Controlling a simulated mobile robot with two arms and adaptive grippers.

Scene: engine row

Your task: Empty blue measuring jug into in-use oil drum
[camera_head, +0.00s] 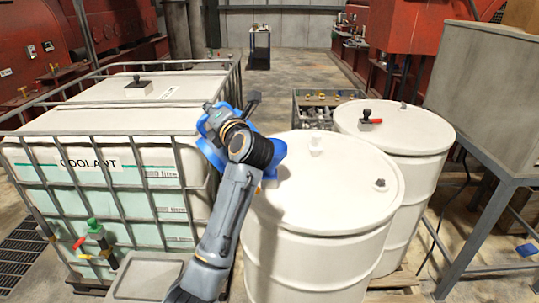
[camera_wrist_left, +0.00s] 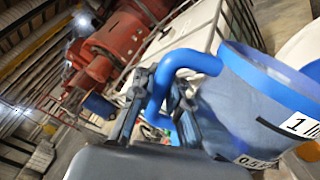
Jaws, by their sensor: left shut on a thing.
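The blue measuring jug (camera_head: 272,158) is largely hidden behind my left gripper (camera_head: 236,118) in the head view, beside the near white drum's left rim. In the left wrist view the jug (camera_wrist_left: 240,105) shows its blue rim, handle and litre labels. My left gripper (camera_wrist_left: 160,108) is shut on the jug's handle. The near drum (camera_head: 325,190) has a pale cap (camera_head: 316,145) and a small dark fitting (camera_head: 380,184) on its lid. A second white drum (camera_head: 400,130) behind right carries a black and red fitting (camera_head: 370,118). I cannot tell the jug's contents. My right gripper is out of view.
A caged coolant tank (camera_head: 110,165) stands close left of the jug. A crate of parts (camera_head: 320,98) sits behind the drums. A grey metal stand (camera_head: 490,150) is at right. Open floor (camera_head: 290,75) runs down the aisle behind.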

